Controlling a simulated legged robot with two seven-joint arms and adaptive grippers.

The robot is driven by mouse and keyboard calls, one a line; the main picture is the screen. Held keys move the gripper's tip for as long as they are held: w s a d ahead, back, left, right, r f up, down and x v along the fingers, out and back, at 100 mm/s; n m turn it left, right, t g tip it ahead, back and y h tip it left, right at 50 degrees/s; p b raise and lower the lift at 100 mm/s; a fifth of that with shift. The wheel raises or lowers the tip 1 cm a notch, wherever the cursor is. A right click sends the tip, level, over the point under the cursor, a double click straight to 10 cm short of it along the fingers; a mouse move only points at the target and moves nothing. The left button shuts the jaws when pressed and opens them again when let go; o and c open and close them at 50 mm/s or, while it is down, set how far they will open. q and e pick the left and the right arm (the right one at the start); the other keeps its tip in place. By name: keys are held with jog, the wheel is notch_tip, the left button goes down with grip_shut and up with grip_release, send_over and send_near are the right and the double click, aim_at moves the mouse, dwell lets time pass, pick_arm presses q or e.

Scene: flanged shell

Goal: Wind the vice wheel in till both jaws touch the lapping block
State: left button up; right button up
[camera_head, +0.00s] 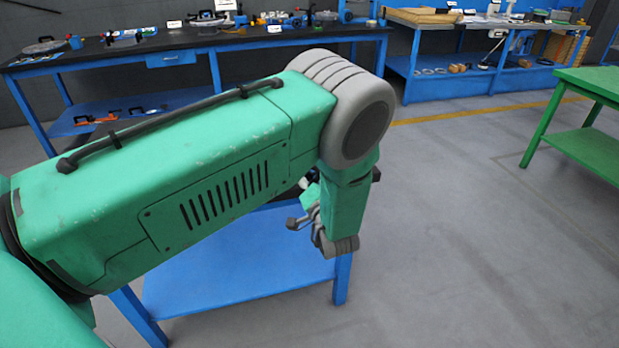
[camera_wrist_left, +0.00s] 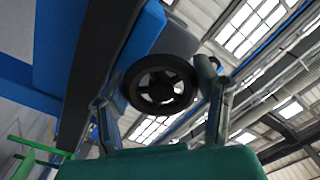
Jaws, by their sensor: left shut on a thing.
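The vice wheel (camera_wrist_left: 158,86), a dark rim with spokes and a hub, shows in the left wrist view. It sits between the two fingers of my left gripper (camera_wrist_left: 155,92), which is shut on it, one finger at each side of the rim. In the head view my left gripper (camera_head: 303,219) is partly visible beside the forearm, over the blue table, and the arm hides most of the vice. Blue and grey parts (camera_wrist_left: 145,32) show behind the wheel. I cannot make out the jaws or the lapping block. My right gripper is in neither view.
The blue table (camera_head: 240,262) stands under my left arm, with bare top in front. A long dark-topped bench (camera_head: 330,32) with tools runs along the back, beside another blue bench (camera_head: 485,80). A green table (camera_head: 590,82) stands at right. Grey floor between is clear.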

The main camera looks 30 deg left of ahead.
pick_arm(q)
jog(key=shift+d, duration=0.35)
jog(key=shift+f, duration=0.1)
jog(key=shift+d, duration=0.15)
jog(key=n, duration=0.4)
jog(key=shift+b, duration=0.35)
jog(key=n, duration=0.3)
jog(key=shift+n, duration=0.4)
jog(key=n+b, duration=0.1)
jog(key=n, duration=0.3)
jog(key=shift+n, duration=2.5)
